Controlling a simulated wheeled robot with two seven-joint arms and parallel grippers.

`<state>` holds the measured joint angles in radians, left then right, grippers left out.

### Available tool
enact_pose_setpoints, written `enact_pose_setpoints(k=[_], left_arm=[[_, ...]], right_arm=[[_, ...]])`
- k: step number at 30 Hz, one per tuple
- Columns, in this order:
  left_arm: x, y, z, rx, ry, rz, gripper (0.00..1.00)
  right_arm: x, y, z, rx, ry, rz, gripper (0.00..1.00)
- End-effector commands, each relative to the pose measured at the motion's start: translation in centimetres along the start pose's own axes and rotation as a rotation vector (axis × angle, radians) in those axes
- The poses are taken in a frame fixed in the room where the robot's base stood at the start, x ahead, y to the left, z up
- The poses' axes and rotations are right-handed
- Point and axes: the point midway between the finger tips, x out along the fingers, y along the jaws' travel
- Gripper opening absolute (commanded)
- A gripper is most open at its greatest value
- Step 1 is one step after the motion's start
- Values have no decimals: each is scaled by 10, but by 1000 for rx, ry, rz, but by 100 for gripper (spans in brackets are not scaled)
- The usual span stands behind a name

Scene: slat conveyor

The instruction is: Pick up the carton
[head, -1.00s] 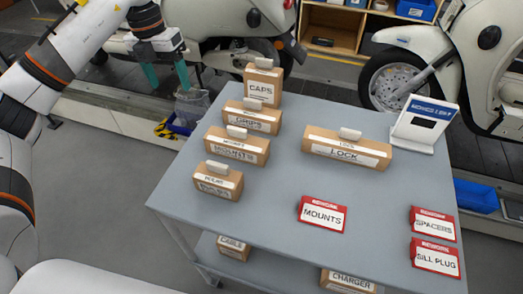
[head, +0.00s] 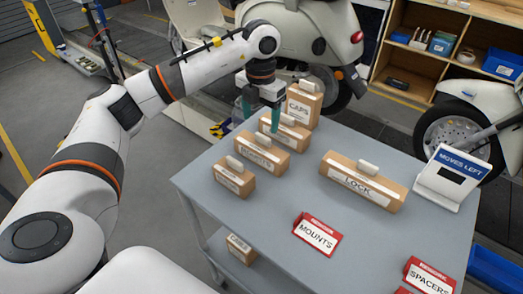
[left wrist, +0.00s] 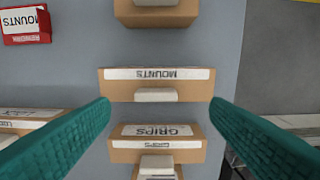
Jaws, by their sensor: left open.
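Several brown cartons with pale tabs on top stand on the grey table (head: 280,218). A row at its left holds a CAPS carton (head: 305,101), a GRIPS carton (head: 290,137), a MOUNTS carton (head: 262,158) and a smaller front carton (head: 233,181) whose label is hard to read. A LOCK carton (head: 363,185) stands apart, to the right. My left gripper (head: 260,115) is open and empty above the row, near GRIPS. In the left wrist view its green fingers straddle the row, with MOUNTS (left wrist: 203,87) and GRIPS (left wrist: 117,133) between them. My right gripper is not seen.
A MOVES LEFT display (head: 451,178) stands at the table's right back. Another carton (head: 241,249) is on the lower shelf. A scooter and shelving stand behind.

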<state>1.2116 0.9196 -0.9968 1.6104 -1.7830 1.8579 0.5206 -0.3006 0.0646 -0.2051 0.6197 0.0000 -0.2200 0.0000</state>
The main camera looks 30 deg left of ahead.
Motion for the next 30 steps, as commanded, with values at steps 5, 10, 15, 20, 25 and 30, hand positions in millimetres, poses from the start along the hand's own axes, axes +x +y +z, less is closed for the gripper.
enact_pose_setpoints(k=[5,10,15,20,25,30], left_arm=[[12,0,1,1,-2,1,71],[38,2,1,1,-4,1,71],[55,1,1,2,0,0,71],[57,2,0,2,2,0,71],[56,2,0,2,2,0,55],[56,2,0,2,2,0,27]], right_arm=[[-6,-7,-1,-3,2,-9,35],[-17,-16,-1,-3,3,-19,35],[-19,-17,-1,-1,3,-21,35],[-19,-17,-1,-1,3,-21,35],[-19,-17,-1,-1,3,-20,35],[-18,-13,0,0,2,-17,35]])
